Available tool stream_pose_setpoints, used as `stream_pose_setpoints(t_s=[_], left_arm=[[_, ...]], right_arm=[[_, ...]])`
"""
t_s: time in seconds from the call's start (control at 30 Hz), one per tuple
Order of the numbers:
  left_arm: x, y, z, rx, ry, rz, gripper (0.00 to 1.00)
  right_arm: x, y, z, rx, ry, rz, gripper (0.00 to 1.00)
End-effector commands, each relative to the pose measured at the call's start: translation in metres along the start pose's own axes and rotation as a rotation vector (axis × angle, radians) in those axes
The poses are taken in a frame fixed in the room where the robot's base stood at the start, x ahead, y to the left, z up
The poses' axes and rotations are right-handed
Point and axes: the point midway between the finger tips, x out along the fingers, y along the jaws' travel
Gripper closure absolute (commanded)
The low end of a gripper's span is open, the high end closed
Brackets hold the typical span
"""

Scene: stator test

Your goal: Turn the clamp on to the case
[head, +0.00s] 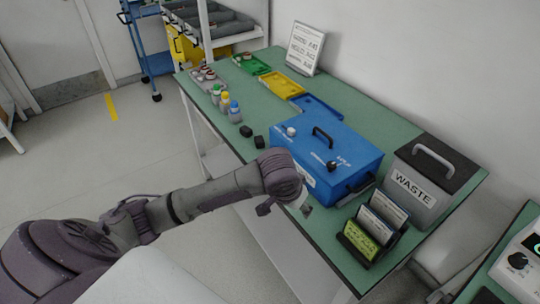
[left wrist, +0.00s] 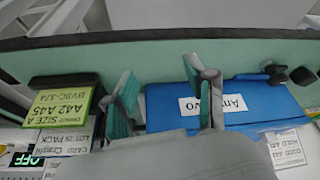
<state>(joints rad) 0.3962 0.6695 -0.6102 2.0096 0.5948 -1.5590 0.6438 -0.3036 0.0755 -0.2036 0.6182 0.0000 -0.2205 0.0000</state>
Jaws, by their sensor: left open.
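The blue case (head: 345,150) stands shut on the green table, with a black handle on its lid and a white and a black knob on top. A dark clamp-like part (head: 361,184) is on its right end, but its setting is not clear. My left gripper (head: 283,207) is at the case's front side, by the table's front edge. In the left wrist view my left gripper (left wrist: 165,95) is open and empty, with one finger in front of the blue case (left wrist: 245,95) and its white label. Contact cannot be told. My right gripper is not in view.
A card rack (head: 372,228) and a grey waste bin (head: 432,172) stand right of the case. Two black blocks (head: 252,136) and several bottles (head: 225,102) are to its left. Coloured trays (head: 282,85) and a sign (head: 305,48) are behind.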

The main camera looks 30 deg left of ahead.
Motion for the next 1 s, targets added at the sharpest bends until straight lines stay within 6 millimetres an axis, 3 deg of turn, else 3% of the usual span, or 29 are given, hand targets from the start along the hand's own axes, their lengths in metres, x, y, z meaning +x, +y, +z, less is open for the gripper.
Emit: stream_pose_setpoints(t_s=[0.3,0.4,0.53,0.73,1.0], left_arm=[[-0.049,-0.102,-0.077,-0.275,0.01,-0.158,0.44],[-0.067,-0.131,-0.092,-0.378,0.017,-0.192,0.44],[-0.079,-0.149,-0.1,-0.448,0.021,-0.208,0.44],[-0.06,-0.155,-0.099,-0.46,0.017,-0.21,0.44],[-0.003,-0.167,-0.098,-0.458,0.017,-0.211,0.44]], right_arm=[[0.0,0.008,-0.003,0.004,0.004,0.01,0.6],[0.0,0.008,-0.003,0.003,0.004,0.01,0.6],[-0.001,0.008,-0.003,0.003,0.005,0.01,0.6],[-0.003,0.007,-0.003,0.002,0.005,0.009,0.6],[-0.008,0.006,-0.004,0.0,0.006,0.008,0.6]])
